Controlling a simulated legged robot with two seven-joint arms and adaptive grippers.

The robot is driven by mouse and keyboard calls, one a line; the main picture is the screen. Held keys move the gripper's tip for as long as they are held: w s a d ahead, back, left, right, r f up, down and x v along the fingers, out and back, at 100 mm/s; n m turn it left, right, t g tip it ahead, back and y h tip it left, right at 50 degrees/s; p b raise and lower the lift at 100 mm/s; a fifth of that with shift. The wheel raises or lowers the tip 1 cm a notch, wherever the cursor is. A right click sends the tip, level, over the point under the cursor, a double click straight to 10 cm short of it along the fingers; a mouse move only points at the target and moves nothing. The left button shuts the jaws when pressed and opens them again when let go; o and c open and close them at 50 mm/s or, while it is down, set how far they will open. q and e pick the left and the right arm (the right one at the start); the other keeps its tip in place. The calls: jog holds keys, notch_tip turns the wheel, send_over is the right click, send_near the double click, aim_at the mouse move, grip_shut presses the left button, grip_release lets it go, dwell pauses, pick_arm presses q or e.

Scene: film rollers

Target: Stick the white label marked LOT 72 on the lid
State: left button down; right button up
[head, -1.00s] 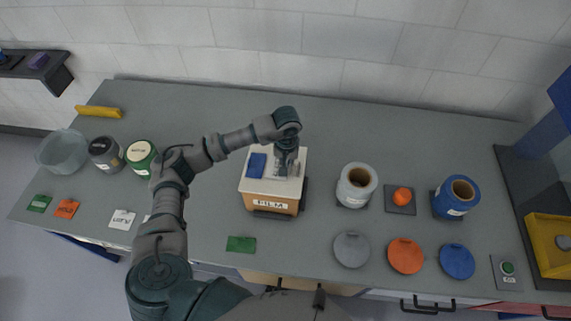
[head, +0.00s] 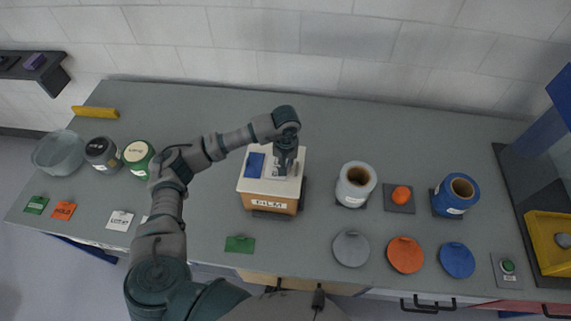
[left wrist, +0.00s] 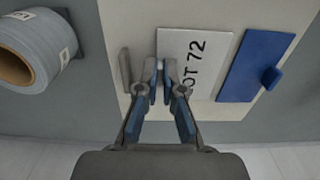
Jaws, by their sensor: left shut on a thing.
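The white label marked LOT 72 (left wrist: 214,55) is flat against the pale lid (left wrist: 128,22) in the left wrist view, its first letter hidden by a finger. I cannot tell whether it touches the lid all over. My left gripper (left wrist: 167,72) is shut on the label's near edge; in the head view the gripper (head: 284,172) points down over the lid (head: 258,189). The lid lies on a brown box marked FILM (head: 269,204). A blue plate with a knob (left wrist: 256,63) lies beside the label on the lid. My right gripper is not in view.
Another white label (head: 120,220), an orange one (head: 63,210) and green ones lie toward the front left. A white roll (head: 355,185) and a blue roll (head: 455,196) stand to the right, with grey, orange and blue discs in front. The bench behind the box is clear.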

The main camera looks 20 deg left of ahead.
pick_arm(q)
jog(key=shift+a+f, duration=0.1)
jog(key=shift+f, duration=0.15)
dwell(0.7)
jog(key=c, duration=1.2)
grip_release()
jog(key=shift+c, duration=0.2)
jog(key=o, duration=0.6)
jog(key=shift+a, duration=0.1)
jog(key=shift+r, duration=0.15)
